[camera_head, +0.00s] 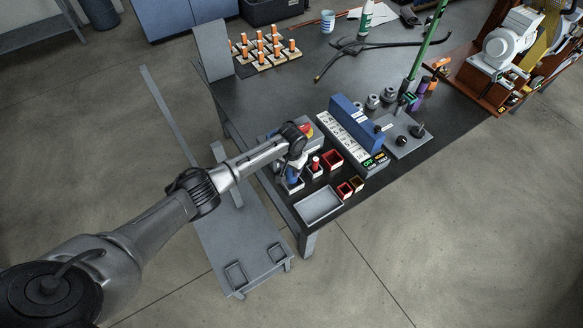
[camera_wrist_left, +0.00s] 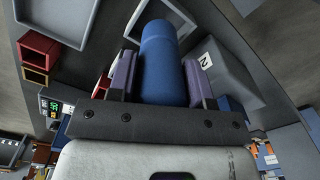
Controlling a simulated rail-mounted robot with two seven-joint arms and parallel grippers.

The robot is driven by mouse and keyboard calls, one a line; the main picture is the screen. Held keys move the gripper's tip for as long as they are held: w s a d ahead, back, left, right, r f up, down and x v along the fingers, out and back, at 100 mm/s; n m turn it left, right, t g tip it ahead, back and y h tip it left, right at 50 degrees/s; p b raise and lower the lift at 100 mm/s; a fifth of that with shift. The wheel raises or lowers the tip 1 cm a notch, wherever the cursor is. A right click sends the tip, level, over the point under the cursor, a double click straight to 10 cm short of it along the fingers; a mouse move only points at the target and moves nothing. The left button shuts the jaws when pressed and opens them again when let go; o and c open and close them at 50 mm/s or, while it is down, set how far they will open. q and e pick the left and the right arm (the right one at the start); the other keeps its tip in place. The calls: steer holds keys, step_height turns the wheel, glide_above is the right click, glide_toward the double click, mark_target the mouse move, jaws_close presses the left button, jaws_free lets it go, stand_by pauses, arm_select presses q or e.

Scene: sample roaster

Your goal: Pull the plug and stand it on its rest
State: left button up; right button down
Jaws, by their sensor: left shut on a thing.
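My left gripper (camera_head: 291,166) is over the near left part of the dark table, beside several small boxes. In the left wrist view its two purple-grey finger pads (camera_wrist_left: 161,76) are shut on the sides of a blue cylinder, which I take to be the plug (camera_wrist_left: 162,52). The plug points away from the wrist. A grey block with a label reading 2 (camera_wrist_left: 222,72) is close beside it. I cannot tell whether the plug's far end is seated in anything, and its rest is not clearly identifiable. My right gripper is not in view.
A shallow grey tray (camera_head: 319,206) is at the table's near corner. Red open boxes (camera_head: 332,160) and a long blue-topped unit (camera_head: 352,125) stand to the right. Orange-topped pieces (camera_head: 265,48) stand farther back. The middle of the tabletop (camera_head: 285,95) is clear.

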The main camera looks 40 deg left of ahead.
arm_select(q)
steer(key=shift+f, duration=0.5)
steer(key=shift+f+b, duration=0.15)
steer(key=shift+b, duration=0.2)
steer(key=shift+f+b, duration=0.75)
steer(key=shift+f, duration=0.55)
steer(key=o, duration=1.1)
step_height(320, 180, up, 14)
steer(key=p, duration=0.4)
steer(key=shift+f, duration=0.1)
